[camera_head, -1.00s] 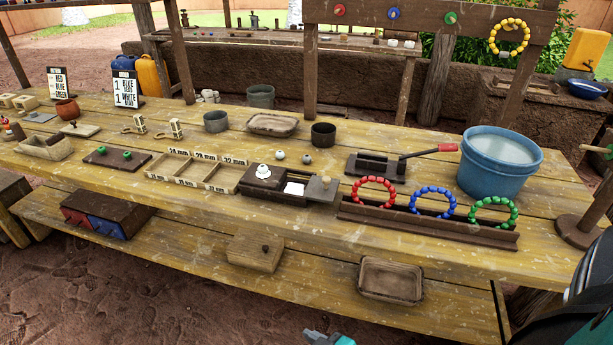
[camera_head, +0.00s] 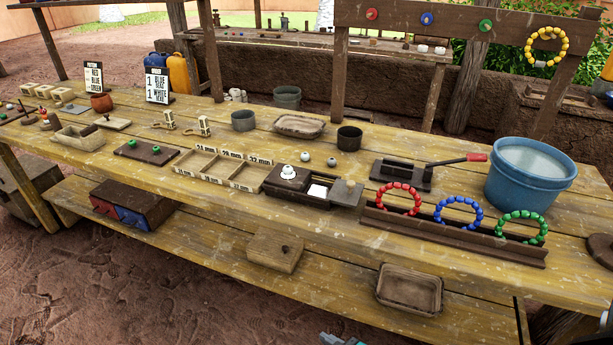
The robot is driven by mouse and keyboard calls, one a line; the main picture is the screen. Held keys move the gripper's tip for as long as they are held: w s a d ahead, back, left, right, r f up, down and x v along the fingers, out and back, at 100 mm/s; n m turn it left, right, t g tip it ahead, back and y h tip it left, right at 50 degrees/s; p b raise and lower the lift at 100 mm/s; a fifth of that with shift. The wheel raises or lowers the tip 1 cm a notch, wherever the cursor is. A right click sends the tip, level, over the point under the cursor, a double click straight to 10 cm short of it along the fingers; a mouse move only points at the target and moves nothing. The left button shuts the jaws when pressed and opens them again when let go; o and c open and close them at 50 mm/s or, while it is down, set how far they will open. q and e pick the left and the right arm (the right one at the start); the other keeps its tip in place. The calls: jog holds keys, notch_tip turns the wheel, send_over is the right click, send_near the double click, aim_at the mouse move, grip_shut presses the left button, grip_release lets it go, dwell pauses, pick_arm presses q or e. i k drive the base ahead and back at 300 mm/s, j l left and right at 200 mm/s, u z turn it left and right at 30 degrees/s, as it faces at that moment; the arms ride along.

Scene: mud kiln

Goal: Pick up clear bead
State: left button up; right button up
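A whitish rounded piece (camera_head: 288,172) sits on the left part of the dark box (camera_head: 315,201). I cannot tell which of these, if any, is the clear bead. A grey and teal tip, seemingly of my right gripper (camera_head: 335,340), just shows at the bottom edge, far in front of the beads. Its fingers are mostly cut off. My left gripper is not in view.
A wooden divided tray (camera_head: 222,170) stands left of the dark box. A dark cup (camera_head: 349,139) and a lever tool (camera_head: 402,174) stand near the beads. A dark rack (camera_head: 450,237) holds red, blue and green bead rings. A blue bucket (camera_head: 530,175) stands at right.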

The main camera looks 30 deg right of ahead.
aim_at(287, 170)
jog(key=l+u, duration=0.35)
jog(key=l, duration=0.3)
jog(key=l+u, duration=0.35)
jog(key=l, duration=0.3)
jog(key=i, duration=0.05)
